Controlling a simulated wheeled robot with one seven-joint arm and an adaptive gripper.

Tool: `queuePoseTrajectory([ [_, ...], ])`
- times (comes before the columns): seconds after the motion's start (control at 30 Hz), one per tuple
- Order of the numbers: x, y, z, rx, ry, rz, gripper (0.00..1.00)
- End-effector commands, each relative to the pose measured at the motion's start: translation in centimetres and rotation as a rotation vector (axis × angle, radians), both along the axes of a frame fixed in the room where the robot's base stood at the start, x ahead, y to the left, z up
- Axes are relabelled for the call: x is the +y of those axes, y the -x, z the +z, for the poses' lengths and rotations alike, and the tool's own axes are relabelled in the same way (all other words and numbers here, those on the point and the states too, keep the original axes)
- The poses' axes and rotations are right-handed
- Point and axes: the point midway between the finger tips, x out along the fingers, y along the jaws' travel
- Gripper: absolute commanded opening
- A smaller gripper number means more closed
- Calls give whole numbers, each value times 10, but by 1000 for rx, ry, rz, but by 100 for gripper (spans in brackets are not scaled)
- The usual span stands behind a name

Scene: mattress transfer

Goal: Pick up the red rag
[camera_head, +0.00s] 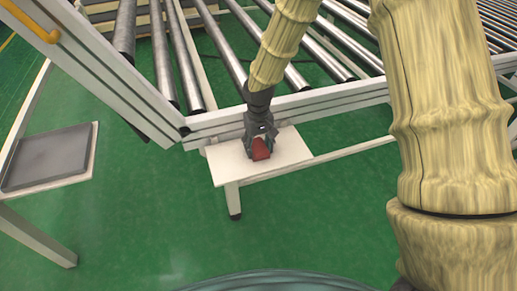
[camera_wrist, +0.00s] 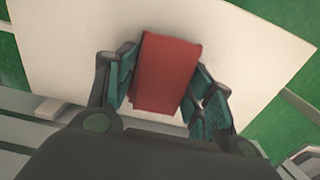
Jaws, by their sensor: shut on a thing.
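The red rag (camera_head: 261,149) is a small folded red block over the small white table (camera_head: 292,148). My gripper (camera_head: 259,142) is at the rag, pointing down, with its fingers around it. In the wrist view the rag (camera_wrist: 168,73) sits between the two teal finger pads of my gripper (camera_wrist: 163,85), which is shut on it. The white table top (camera_wrist: 75,45) lies behind the rag. I cannot tell whether the rag still touches the table.
A roller conveyor with a white frame (camera_head: 310,101) runs right behind the small table. A grey panel on a white stand (camera_head: 47,157) is at the left. Green floor (camera_head: 150,225) is open in front of the table.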

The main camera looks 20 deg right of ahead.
Motion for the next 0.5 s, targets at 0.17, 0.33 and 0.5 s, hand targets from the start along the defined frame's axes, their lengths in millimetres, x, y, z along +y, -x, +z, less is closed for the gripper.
queuePoseTrajectory([
  [0.17,0,0,0,0,0,0,25],
  [0.33,0,0,3,-1,0,0,25],
  [0.5,0,-1,18,-1,0,0,25],
])
